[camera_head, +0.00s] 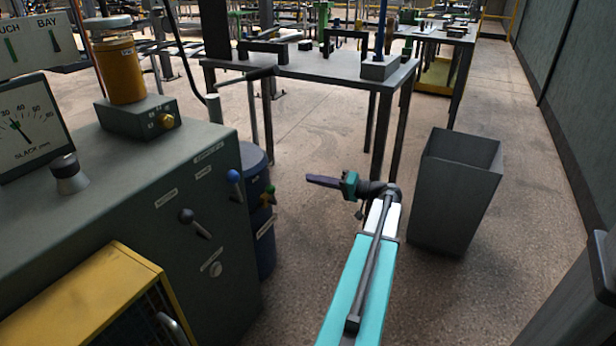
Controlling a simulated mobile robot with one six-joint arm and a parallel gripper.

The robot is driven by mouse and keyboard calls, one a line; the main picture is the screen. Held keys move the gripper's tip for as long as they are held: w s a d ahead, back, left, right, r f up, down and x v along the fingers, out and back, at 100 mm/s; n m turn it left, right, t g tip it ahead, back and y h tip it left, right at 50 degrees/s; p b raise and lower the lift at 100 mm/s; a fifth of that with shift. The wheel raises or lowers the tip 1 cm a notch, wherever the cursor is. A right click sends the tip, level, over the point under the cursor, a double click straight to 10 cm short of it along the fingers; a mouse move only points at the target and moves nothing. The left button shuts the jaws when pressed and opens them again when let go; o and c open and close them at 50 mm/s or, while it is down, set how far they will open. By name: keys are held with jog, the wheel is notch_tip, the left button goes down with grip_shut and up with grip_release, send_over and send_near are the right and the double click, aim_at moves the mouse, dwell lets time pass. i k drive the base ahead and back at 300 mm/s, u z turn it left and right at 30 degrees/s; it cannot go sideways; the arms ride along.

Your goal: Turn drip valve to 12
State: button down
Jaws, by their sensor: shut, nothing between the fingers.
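A small brass knob (167,121), which looks like the drip valve, sits on the front of a grey-green box (135,115) on top of the machine cabinet at the left. An amber reservoir (121,70) with a pale lid stands on that box. The knob's markings are too small to read. My gripper (308,179) is shut and empty, its purple fingers pointing left over open floor. It is well to the right of the cabinet and apart from the knob.
The cabinet (215,155) front carries a blue-knobbed lever (234,177) and a black-knobbed lever (187,217). A blue drum (262,225) stands beside it. A dark workbench (315,66) is behind, a grey bin (455,190) at right. A yellow-framed cage (85,300) fills the lower left.

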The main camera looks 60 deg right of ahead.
aim_at(164, 121)
jog(key=k, duration=1)
